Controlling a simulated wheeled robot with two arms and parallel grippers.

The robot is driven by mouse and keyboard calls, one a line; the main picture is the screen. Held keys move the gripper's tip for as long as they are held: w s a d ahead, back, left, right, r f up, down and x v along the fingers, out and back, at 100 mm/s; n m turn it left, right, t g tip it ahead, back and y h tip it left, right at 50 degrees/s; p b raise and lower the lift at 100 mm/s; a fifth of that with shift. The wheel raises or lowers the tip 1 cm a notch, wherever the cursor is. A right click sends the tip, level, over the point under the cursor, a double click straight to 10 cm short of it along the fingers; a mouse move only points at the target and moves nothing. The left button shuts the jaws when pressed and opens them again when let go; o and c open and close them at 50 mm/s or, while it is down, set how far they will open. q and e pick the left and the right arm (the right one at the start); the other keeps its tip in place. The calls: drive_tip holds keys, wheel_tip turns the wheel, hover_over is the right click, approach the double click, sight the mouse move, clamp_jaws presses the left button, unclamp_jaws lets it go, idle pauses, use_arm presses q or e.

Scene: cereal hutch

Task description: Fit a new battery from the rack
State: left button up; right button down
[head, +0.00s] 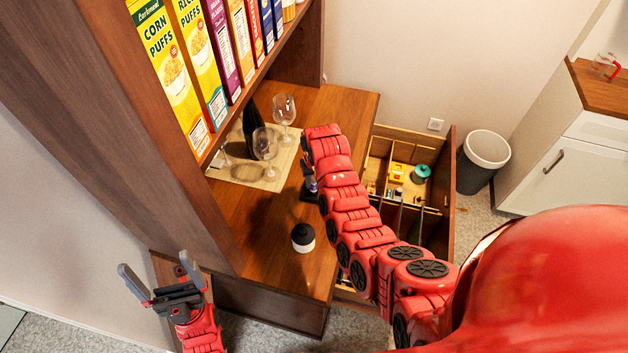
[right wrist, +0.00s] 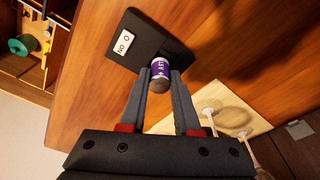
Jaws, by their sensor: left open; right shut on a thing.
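A purple-banded battery (right wrist: 160,67) stands between the fingertips of my right gripper (right wrist: 160,78), which is shut on it. Its far end meets or nearly meets a flat black holder (right wrist: 122,47) with a white label on the wooden counter; I cannot tell whether it is seated. In the head view the purple of the battery (head: 311,185) shows beside my right arm, which hides most of the right gripper and the holder. My left gripper (head: 152,277) is open and empty, low at the left, beside the hutch. I cannot make out a battery rack.
A black-and-white jar (head: 303,238) stands nearer me. An open compartmented drawer (head: 448,180) lies right of the counter. Cereal boxes (head: 165,60) fill the shelf above.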

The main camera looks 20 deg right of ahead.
drive_tip(key=shift+f+b, duration=0.65)
drive_tip(key=shift+f, duration=0.4)
drive_tip(key=shift+c, duration=1.1)
unclamp_jaws()
drive_tip(key=shift+r, duration=0.15)
drive_tip(key=shift+s+r+p, duration=0.2)
drive_tip(key=shift+r+p, duration=0.45)
drive_tip(key=shift+r, duration=0.55)
drive_tip(key=shift+s+r+p, duration=0.2)
drive_tip(key=shift+r+p, duration=0.4)
drive_tip(key=shift+r, duration=0.6)
drive_tip(key=shift+w+f, duration=0.1)
